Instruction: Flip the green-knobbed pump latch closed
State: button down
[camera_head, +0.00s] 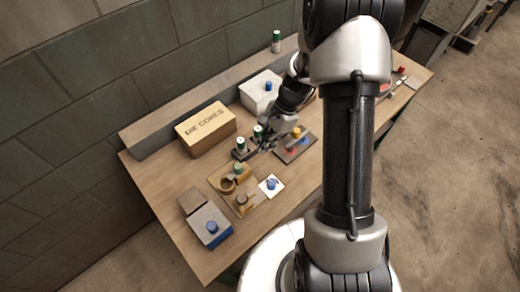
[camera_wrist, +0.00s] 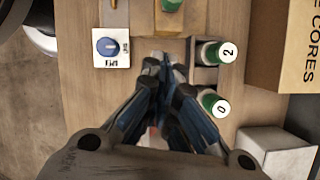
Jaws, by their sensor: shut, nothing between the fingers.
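A green knob (camera_head: 239,168) sits on a tan board (camera_head: 243,208) near the middle of the bench. A green piece (camera_wrist: 172,4), likely the same knob, is cut off at the top of the wrist view. I cannot tell which way the latch lies. My gripper (camera_head: 267,143) is low over the bench, behind and right of that knob. In the wrist view my gripper (camera_wrist: 165,62) is shut and empty, with its tips pointing toward the knob. Its fingers hide part of the bench below.
A blue knob on a white plate (camera_wrist: 107,46) lies on the other side. The DIE CORES box (camera_head: 206,128) stands behind. A dark plate (camera_head: 300,150) with coloured knobs is right.

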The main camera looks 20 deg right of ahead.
jog(key=p+v, duration=0.1)
jog(key=v, duration=0.5)
jog(key=shift+a+r+p, duration=0.25)
jog(key=shift+r+p, duration=0.1)
jog(key=shift+s, duration=0.1)
jog(key=s+a+r+n+t+h, duration=0.1)
jog(key=s+a+r+n, duration=0.25)
jog(key=r, duration=0.55)
jog(key=s+a+r+n+t+h, duration=0.1)
jog(key=s+a+r+n+h, duration=0.15)
jog(key=s+r+n, duration=0.4)
jog(key=s+a+r+n+t, duration=0.2)
jog(key=s+r+n+t, duration=0.1)
jog(key=s+r+n, duration=0.3)
jog(key=shift+s+a+r+h, duration=0.25)
jog(key=shift+s+r+h, duration=0.2)
jog(key=shift+s+r, duration=1.1)
